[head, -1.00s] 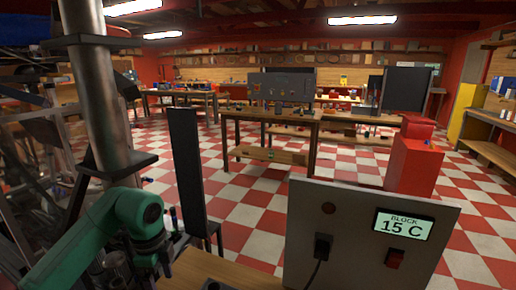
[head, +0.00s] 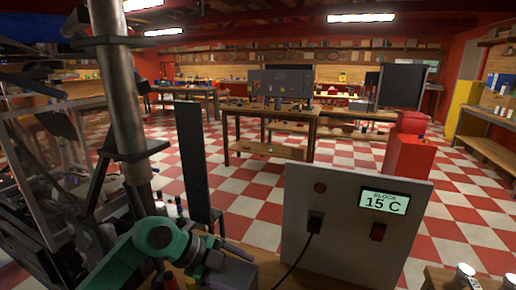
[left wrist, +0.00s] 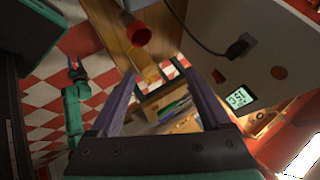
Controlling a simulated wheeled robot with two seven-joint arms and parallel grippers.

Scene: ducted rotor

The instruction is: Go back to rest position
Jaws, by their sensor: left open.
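My left gripper (left wrist: 160,76) is open, with nothing between its two fingers in the left wrist view. In the head view my green left arm reaches in at the lower left, and its gripper (head: 238,258) is low, left of the grey panel, with one dark finger showing.
A black cable (head: 295,262) hangs from the panel's socket, near my left gripper. A red cylindrical thing (left wrist: 138,35) stands on the wooden bench in the left wrist view. Small jars (head: 465,271) stand at the lower right. A tall dark post (head: 192,160) rises behind my left arm.

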